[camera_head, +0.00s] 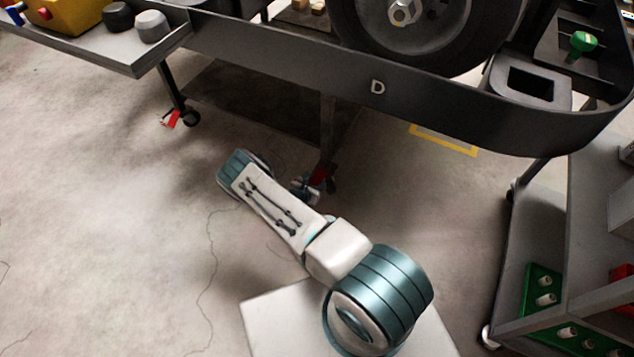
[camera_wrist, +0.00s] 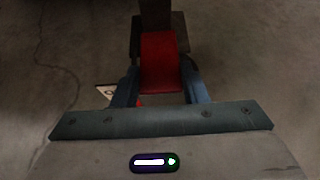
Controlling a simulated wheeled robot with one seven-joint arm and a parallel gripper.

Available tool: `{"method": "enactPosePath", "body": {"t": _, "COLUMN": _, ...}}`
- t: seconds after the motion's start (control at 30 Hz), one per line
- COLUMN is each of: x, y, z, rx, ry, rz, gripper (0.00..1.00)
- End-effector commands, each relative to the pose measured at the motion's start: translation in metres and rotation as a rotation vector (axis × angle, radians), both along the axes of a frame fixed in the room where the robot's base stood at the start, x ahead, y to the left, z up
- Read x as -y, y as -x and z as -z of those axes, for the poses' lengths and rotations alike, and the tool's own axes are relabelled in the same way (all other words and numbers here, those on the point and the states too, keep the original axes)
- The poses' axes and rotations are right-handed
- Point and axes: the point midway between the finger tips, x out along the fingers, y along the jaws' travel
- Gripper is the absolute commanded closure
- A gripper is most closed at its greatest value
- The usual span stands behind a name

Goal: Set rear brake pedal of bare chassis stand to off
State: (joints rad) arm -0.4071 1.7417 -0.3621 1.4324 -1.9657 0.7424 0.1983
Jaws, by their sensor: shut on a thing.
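A dark grey stand (camera_head: 270,55) marked D spans the top of the head view, with a wheel on it. A red brake pedal (camera_wrist: 160,65) sits at the foot of a dark leg in the wrist view. In the head view, it partly shows beside my gripper (camera_head: 306,187). In the wrist view, my gripper (camera_wrist: 160,88) has its two blue-grey fingers on either side of the pedal, shut on it. A white tag with a dark mark (camera_wrist: 105,92) shows beside the left finger. The pedal's on or off setting cannot be told.
Another red pedal (camera_head: 171,119) with a white tag is at the caster under the stand's left leg. A second grey cart (camera_head: 560,270) with green trays stands at the right. The concrete floor at left is clear.

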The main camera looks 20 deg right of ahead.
Motion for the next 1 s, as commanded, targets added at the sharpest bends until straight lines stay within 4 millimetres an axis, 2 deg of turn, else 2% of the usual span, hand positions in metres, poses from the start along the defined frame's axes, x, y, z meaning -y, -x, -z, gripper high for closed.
{"method": "enactPosePath", "body": {"t": 0.13, "x": -0.001, "y": 0.001, "z": 0.0, "rx": -0.004, "ry": -0.001, "rz": 0.0, "gripper": 1.0}}
{"method": "enactPosePath", "body": {"t": 0.17, "x": -0.001, "y": 0.001, "z": 0.0, "rx": -0.004, "ry": -0.001, "rz": 0.0, "gripper": 0.52}}
{"method": "enactPosePath", "body": {"t": 0.2, "x": -0.001, "y": 0.001, "z": 0.0, "rx": -0.003, "ry": -0.001, "rz": 0.0, "gripper": 0.41}}
{"method": "enactPosePath", "body": {"t": 0.23, "x": 0.0, "y": 0.001, "z": 0.0, "rx": -0.002, "ry": -0.001, "rz": 0.0, "gripper": 0.38}}
{"method": "enactPosePath", "body": {"t": 0.57, "x": -0.001, "y": 0.002, "z": -0.002, "rx": -0.001, "ry": 0.0, "rz": 0.003, "gripper": 0.38}}
{"method": "enactPosePath", "body": {"t": 0.77, "x": -0.021, "y": 0.019, "z": -0.02, "rx": -0.003, "ry": 0.0, "rz": -0.002, "gripper": 0.38}}
{"method": "enactPosePath", "body": {"t": 1.0, "x": -0.058, "y": 0.052, "z": -0.047, "rx": -0.004, "ry": -0.001, "rz": -0.002, "gripper": 0.38}}
